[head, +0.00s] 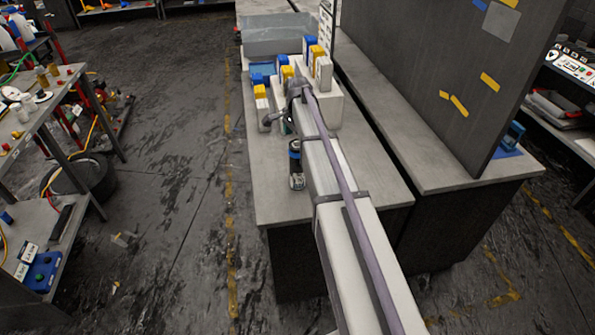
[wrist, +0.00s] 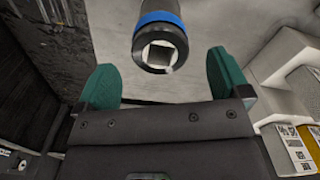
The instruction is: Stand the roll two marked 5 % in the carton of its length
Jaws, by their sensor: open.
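A black roll with a blue band (wrist: 160,32) is in the wrist view, its round end with a pale square centre facing the camera. It lies between and beyond the green fingertips of my open gripper (wrist: 162,72), with gaps on both sides, not held. My gripper is mostly hidden there by the arm; a bit of green (head: 286,126) shows. No 5 % marking is readable. Which carton matches its length I cannot tell.
Blue, yellow and white boxes (head: 311,55) stand in a pale stepped block (head: 328,105) behind the gripper. A dark upright panel (head: 440,60) rises on the right. The bench's front left (head: 270,200) is clear.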

